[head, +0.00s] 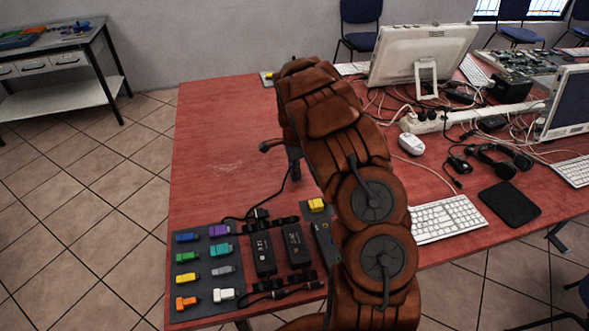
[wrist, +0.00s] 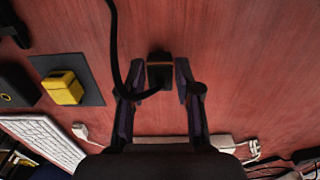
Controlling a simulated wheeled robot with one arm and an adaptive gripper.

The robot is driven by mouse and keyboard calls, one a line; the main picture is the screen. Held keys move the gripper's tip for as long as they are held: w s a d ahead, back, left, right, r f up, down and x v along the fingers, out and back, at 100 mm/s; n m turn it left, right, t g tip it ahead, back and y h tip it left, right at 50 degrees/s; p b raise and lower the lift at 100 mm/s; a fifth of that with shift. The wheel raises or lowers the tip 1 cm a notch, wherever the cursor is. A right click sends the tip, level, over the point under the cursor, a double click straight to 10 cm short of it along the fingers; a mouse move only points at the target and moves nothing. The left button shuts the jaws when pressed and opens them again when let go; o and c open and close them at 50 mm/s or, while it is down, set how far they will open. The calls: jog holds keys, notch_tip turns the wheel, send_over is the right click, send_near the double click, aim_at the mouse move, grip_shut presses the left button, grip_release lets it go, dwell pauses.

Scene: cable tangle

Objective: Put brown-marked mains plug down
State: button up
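The mains plug (wrist: 160,73) is black with a brown-orange band and shows in the wrist view. It is between the two fingers of my gripper (wrist: 161,78), with narrow strips of red table showing on both sides. My gripper looks open around it. I cannot tell whether the plug rests fully on the table. A black cable (wrist: 113,45) loops past the left finger. In the head view my gripper (head: 283,150) is low over the red table (head: 225,130), left of my arm; the plug is hidden there.
A grey mat (head: 205,304) with several coloured plugs lies at the front left. Black adapters (head: 262,252) lie beside it. A yellow block (wrist: 63,88) sits on a dark pad. A keyboard (head: 447,219), monitor (head: 420,55) and tangled cables fill the right. The table's left part is clear.

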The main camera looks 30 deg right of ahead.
jog(key=shift+o, duration=1.3)
notch_tip(320, 180, up, 12)
jog(key=b, duration=0.3)
jog(key=s+a+r+n, duration=0.5)
jog(key=s+a+r, duration=0.15)
jog(key=s, duration=0.25)
jog(key=s+a+n, duration=0.5)
jog(key=s, duration=0.5)
jog(key=s+a+f+n+g, duration=0.1)
jog(key=s+a+n, duration=0.4)
jog(key=s, duration=0.6)
jog(key=s+a+n, duration=0.5)
jog(key=s+n, duration=0.1)
jog(key=s, duration=0.4)
jog(key=shift+s+a+f+n+g, duration=0.15)
jog(key=shift+s+a+n+g, duration=0.15)
jog(key=shift+s+a+g, duration=0.1)
